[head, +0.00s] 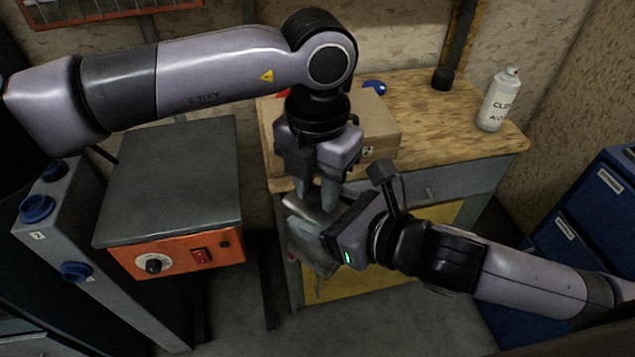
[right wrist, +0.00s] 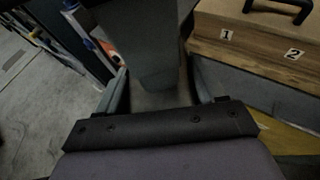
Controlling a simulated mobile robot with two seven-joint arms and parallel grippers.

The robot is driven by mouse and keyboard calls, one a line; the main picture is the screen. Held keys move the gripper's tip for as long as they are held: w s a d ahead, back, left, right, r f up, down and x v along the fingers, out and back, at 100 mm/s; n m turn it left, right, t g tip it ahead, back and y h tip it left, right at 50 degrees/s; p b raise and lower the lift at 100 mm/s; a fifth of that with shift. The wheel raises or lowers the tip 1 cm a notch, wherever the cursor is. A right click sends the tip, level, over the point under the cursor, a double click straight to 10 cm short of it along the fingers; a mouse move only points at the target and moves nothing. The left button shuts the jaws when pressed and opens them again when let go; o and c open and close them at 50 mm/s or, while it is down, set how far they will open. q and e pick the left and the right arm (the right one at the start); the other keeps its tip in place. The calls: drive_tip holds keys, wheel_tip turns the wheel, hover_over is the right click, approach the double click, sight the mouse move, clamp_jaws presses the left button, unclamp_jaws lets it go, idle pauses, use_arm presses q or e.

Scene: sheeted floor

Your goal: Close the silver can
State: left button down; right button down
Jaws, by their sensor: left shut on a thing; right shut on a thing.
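The silver can (head: 298,205) is only partly visible in the head view, as a pale grey shape where my two grippers meet in front of the workbench. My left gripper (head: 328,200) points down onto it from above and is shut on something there. My right gripper (head: 308,235) comes in from the right and is shut on the can's body. In the right wrist view a dark grey shape (right wrist: 155,70) fills the space between my right gripper's fingers (right wrist: 160,95). The lid, and how it sits on the can, is hidden by the grippers.
An orange-fronted machine (head: 190,255) is at left, blue drawers (head: 590,215) at right. Grey floor (head: 400,325) is open in front.

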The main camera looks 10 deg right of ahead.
use_arm(q)
drive_tip(key=m, duration=1.7)
drive_tip(key=shift+w, duration=0.1)
drive_tip(key=m, duration=1.2)
drive_tip(key=c, duration=0.7)
unclamp_jaws()
